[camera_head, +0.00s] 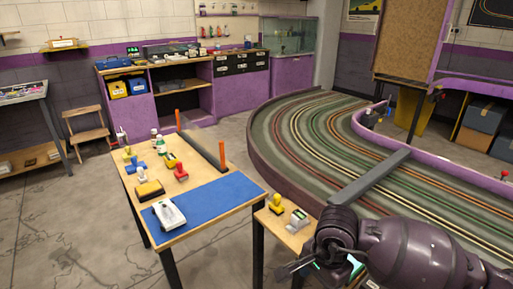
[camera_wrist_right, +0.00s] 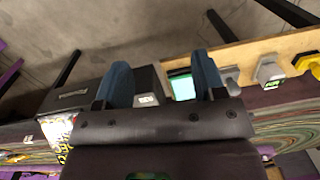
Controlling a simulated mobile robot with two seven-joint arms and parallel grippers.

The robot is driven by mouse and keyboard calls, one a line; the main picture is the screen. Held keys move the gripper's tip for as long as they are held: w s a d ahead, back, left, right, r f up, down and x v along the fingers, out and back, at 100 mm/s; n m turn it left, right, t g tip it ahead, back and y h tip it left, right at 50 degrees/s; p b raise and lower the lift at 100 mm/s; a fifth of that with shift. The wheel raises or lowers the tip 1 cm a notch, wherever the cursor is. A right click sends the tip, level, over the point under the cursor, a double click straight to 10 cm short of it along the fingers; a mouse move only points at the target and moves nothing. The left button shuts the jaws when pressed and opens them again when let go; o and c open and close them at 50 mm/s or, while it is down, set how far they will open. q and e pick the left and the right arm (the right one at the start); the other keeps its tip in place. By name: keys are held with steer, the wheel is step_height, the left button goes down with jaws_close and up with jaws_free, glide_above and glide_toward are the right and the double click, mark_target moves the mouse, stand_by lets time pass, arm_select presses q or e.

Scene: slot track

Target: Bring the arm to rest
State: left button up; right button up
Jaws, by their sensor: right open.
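My right arm comes in at the lower right of the head view. Its gripper (camera_head: 292,267) is by the near end of a small wooden side table (camera_head: 268,222). In the right wrist view the two blue fingers of this gripper (camera_wrist_right: 162,78) stand well apart, with nothing held between them. Beyond the fingers are a dark box with a white label (camera_wrist_right: 147,100) and a device with a teal screen (camera_wrist_right: 182,86). I cannot tell how far these are from the fingertips. My left gripper is in neither view.
A wooden table (camera_head: 228,207) with a blue mat (camera_head: 208,203) holds a white car (camera_head: 169,214) and several small coloured items. The side table carries a yellow item (camera_head: 275,204) and a pale device (camera_head: 298,219). A slot track (camera_head: 300,135) curves behind my arm. Open floor lies left.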

steer(key=a+r+m+g+y, duration=0.2)
steer(key=a+r+m+y, duration=0.6)
steer(key=a+r+y, duration=0.45)
step_height(320, 180, up, 5)
steer(key=w+a+m+t+y, duration=0.1)
steer(key=a+m+t+y, duration=0.1)
steer(key=m+t+y, duration=0.6)
steer(key=w+d+f+m+t+h, duration=0.3)
steer(key=d+m+t+h, duration=0.25)
steer(key=m, duration=0.85)
steer(key=w+d+f+m+t+h, duration=0.3)
steer(key=d+m+t+h, duration=0.3)
steer(key=m, duration=0.8)
steer(key=s+d+f+m+g+h+p, duration=0.15)
steer(key=s+d+f+m+h, duration=0.3)
steer(key=d+f+m, duration=0.45)
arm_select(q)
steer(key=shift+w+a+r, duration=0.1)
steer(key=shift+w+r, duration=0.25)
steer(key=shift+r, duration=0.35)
arm_select(e)
steer(key=s+d+f+m+g+h, duration=0.2)
steer(key=s+d+f+m, duration=0.1)
steer(key=s+f, duration=0.5)
steer(key=s+d+f+m+g+h, duration=0.3)
steer(key=s+d+f, duration=0.2)
steer(key=s+f, duration=0.4)
steer(key=s, duration=0.3)
